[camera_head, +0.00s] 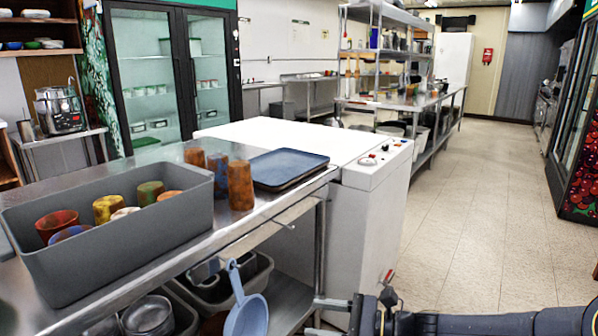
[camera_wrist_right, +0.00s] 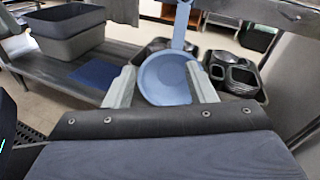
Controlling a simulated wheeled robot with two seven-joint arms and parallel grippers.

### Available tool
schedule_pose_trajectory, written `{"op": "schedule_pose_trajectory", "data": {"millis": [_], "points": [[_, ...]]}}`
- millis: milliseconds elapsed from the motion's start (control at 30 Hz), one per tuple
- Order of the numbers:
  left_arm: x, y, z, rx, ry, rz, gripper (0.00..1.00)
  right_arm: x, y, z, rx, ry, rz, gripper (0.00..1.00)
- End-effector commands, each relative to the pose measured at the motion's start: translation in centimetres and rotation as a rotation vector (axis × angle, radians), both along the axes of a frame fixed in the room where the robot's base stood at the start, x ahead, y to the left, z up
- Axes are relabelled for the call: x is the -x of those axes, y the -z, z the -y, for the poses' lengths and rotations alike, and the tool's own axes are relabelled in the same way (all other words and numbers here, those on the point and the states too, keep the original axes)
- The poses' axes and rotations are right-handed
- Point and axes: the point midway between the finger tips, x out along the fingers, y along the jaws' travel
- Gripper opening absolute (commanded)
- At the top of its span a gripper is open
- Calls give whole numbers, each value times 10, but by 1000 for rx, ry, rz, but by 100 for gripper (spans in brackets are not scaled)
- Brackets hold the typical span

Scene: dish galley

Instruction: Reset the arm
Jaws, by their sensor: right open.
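My right gripper (camera_wrist_right: 161,68) is open in the right wrist view, its two grey fingers spread apart. A blue pan (camera_wrist_right: 166,80) with a long handle shows between the fingers in the picture; it appears to hang beyond them, and I see no contact. In the head view my right arm comes in along the bottom right, with the dark gripper (camera_head: 378,312) at the bottom edge, right of the blue pan (camera_head: 246,312). My left gripper is not in view.
A grey bin (camera_head: 130,240) with several cups stands on the steel counter (camera_head: 262,212). A white machine (camera_head: 372,215) adjoins the counter. Tubs (camera_head: 262,268) sit on the lower shelf. The tiled floor (camera_head: 490,210) at right is clear.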

Motion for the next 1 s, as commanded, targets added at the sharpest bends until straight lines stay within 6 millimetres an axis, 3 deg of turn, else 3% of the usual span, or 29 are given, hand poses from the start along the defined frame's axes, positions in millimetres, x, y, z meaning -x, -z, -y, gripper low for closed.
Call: {"op": "schedule_pose_trajectory", "data": {"millis": [33, 267, 467, 700, 833, 1000], "points": [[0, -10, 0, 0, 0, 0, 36, 7, -15, 1, 32, -16, 34, 50], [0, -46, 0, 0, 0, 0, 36, 48, -61, 10, 234, -117, 227, 50], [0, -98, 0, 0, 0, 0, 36, 104, -119, 32, 511, -250, 483, 50], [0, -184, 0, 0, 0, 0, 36, 191, -198, 90, 988, -473, 885, 50], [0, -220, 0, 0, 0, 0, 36, 225, -224, 122, 1209, -577, 1048, 50], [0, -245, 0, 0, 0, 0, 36, 249, -239, 149, 1394, -666, 1169, 50]]}}
